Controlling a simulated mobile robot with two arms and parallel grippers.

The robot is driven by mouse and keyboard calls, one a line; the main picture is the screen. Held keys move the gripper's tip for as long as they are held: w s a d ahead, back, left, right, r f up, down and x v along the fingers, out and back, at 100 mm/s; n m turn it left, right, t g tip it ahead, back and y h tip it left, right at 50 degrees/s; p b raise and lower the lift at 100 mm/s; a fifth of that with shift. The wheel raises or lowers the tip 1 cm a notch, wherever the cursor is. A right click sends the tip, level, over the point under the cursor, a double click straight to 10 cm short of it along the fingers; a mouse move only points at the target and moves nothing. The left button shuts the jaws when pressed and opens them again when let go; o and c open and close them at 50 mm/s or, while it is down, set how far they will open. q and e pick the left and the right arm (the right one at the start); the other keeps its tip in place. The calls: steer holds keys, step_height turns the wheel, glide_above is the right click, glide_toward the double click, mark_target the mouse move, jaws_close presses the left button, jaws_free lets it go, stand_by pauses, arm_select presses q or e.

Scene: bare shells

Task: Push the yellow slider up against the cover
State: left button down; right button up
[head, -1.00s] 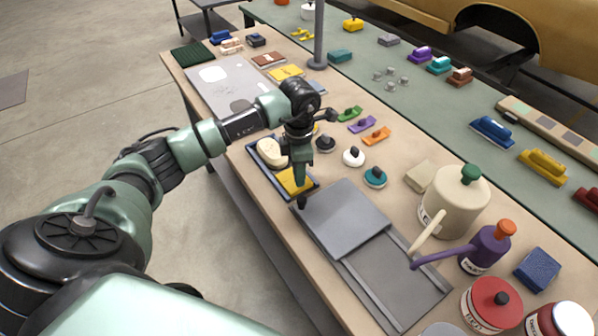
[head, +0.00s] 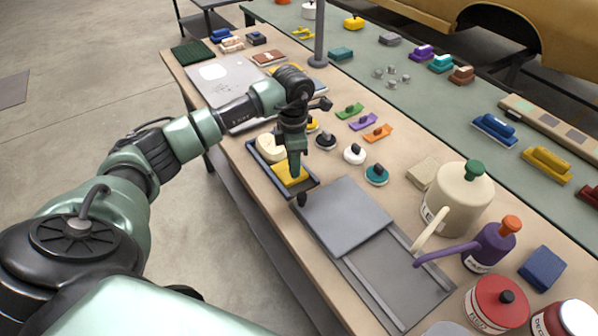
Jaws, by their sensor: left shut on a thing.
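The yellow slider (head: 286,175) lies in a narrow dark blue tray (head: 312,187) near the table's front edge. My left gripper (head: 296,174) points down onto it and is shut on it; the fingers hide part of its top. A cream rounded piece (head: 268,148) lies at the far end of the same tray, just beyond the slider; my gripper partly blocks the space between them. A flat grey plate (head: 345,215) lies on rails to the right of the tray. I cannot tell for certain which of these is the cover. My right gripper is not in view.
A small black knob (head: 302,199) sits at the tray's near end. Black, white and teal knobs (head: 376,176) stand right of the tray. A cream watering can (head: 458,205) and a purple one (head: 490,247) stand further right. A grey post (head: 318,40) rises behind.

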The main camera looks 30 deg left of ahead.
arm_select(q)
steer(key=c, duration=1.2)
jaws_free()
steer(key=shift+a, duration=0.1)
step_height(320, 180, up, 8)
steer(key=shift+f+b, duration=0.1)
steer(key=shift+b, duration=0.7)
